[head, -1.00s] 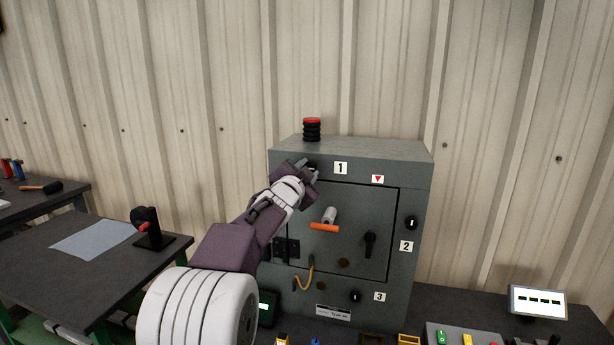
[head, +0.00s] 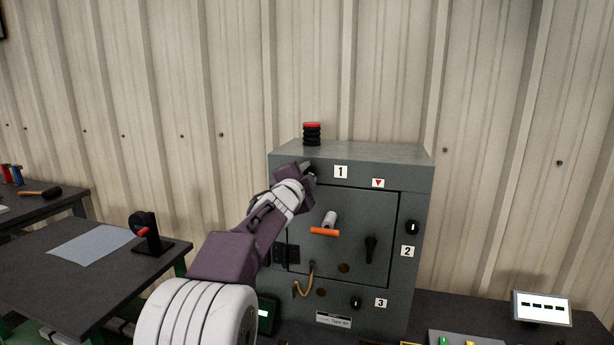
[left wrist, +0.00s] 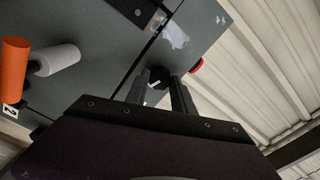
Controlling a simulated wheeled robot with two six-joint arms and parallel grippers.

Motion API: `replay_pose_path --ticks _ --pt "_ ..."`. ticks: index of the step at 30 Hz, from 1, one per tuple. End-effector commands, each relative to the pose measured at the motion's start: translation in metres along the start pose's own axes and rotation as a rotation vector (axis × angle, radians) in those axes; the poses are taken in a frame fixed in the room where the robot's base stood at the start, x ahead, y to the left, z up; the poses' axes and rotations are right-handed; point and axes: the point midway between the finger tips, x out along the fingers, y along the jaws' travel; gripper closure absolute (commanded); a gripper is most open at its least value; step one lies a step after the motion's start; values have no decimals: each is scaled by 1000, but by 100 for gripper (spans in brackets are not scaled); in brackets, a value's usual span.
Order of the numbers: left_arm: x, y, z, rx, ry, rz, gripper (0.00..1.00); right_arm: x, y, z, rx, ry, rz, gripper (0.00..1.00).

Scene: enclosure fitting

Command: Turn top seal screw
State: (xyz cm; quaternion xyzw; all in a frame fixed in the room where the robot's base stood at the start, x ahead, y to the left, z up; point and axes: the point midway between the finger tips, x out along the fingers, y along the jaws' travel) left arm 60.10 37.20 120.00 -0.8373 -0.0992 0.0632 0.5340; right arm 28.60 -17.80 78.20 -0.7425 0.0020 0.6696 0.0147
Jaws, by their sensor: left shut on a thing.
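The grey enclosure (head: 350,225) stands on the bench, with its door closed. The top seal screw (left wrist: 159,76) is a dark knob with a white mark, on the front beside the label 1 (head: 341,172). My left gripper (head: 309,173) reaches up from the lower left to this screw and hides most of it in the head view. In the left wrist view the two fingers of my left gripper (left wrist: 161,88) are on either side of the screw, shut on it. My right gripper is not in view.
An orange-ended handle (head: 325,231) and a black latch (head: 370,248) stick out of the door. Further knobs sit by label 2 (head: 407,252) and label 3 (head: 381,303). A red-and-black stack (head: 312,133) stands on top. A small display (head: 541,308) is at right.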

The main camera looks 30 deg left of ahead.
Motion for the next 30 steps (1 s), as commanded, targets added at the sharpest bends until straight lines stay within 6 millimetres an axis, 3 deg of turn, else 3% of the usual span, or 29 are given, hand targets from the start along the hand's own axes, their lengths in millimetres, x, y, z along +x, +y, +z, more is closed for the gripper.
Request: replay_pose_path --ticks 5,6,8,19,30 --pt "0 2 1 -1 -3 4 100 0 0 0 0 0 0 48" --pt "0 2 1 -1 -3 4 62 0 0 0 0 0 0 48" --pt "0 2 1 -1 -2 3 48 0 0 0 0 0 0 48" --pt "-6 0 0 -1 0 -1 48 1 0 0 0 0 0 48" --pt "-78 -1 0 -1 -2 0 48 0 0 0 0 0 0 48"
